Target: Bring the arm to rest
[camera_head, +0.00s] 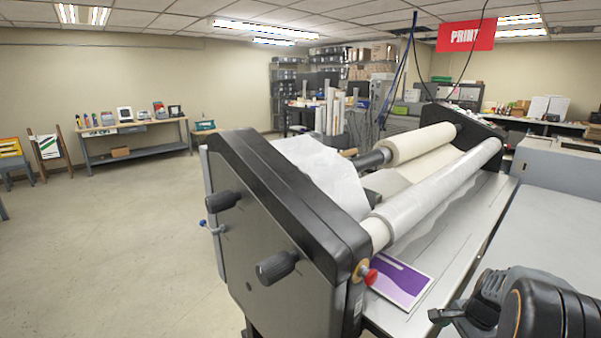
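My arm shows at the bottom right, dark grey with thin orange rings, and is partly cut off by the picture's edge. My gripper (452,318) seems to be the dark end at the left of that arm, low in the picture. It is over or beside the pale flat bed of the laminator (290,215); I cannot tell whether it touches. The gap between its fingers does not show clearly. I see nothing clearly held in it.
A purple and white print (402,284) lies on the laminator's bed by a red knob (370,276). Long pale rollers (440,190) run above the bed. A grey table (556,215) stands at the right. The floor (110,240) at left is clear.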

